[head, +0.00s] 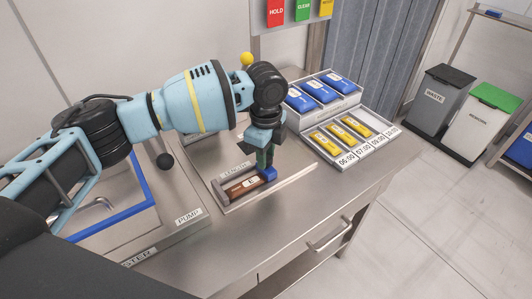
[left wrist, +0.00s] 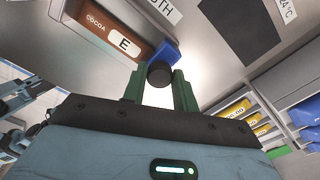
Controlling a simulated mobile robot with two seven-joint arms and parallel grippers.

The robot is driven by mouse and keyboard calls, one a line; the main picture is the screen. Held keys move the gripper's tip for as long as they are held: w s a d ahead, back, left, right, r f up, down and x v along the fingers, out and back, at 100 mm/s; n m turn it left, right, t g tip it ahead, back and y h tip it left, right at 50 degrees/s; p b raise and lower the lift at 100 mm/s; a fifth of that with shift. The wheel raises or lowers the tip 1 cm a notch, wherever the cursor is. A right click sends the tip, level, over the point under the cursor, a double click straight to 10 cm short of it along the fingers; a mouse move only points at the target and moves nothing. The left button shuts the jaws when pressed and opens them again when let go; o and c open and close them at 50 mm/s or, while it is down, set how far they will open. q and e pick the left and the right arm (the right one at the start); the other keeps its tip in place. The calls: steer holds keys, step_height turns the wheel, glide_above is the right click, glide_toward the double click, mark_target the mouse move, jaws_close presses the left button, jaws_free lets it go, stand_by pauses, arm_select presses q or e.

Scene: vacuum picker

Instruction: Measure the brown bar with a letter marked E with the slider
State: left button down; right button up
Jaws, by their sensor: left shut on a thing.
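The brown bar (head: 236,190) lies in the length gauge (head: 222,198) on the steel table. Its white label shows the letter E, and in the left wrist view the bar (left wrist: 104,34) also reads COCOA. The blue slider (head: 268,174) is at the bar's right end, touching it or very close; the slider also shows in the left wrist view (left wrist: 166,51). My left gripper (head: 264,158) comes down from above, its green fingers shut on the slider's black knob (left wrist: 160,74). The arm hides part of the gauge behind it. My right gripper is not in view.
A rack with blue packs (head: 319,89) and yellow bars (head: 340,134) stands right of the gauge. A station labelled PUMP (head: 188,217) with a blue-rimmed tray lies to the left. Two bins (head: 440,97) stand on the floor at the far right. The table's front right is clear.

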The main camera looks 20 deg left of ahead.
arm_select(q)
steer(key=shift+w+d+b, duration=0.5)
steer(key=shift+w+d, duration=0.7)
steer(key=shift+w, duration=0.3)
steer(key=shift+r, duration=0.1)
steer(key=c, duration=1.5)
jaws_free()
steer(key=o, duration=0.4)
steer(key=shift+w+d, duration=0.1)
steer(key=shift+r, duration=3.85)
steer(key=shift+f, duration=0.1)
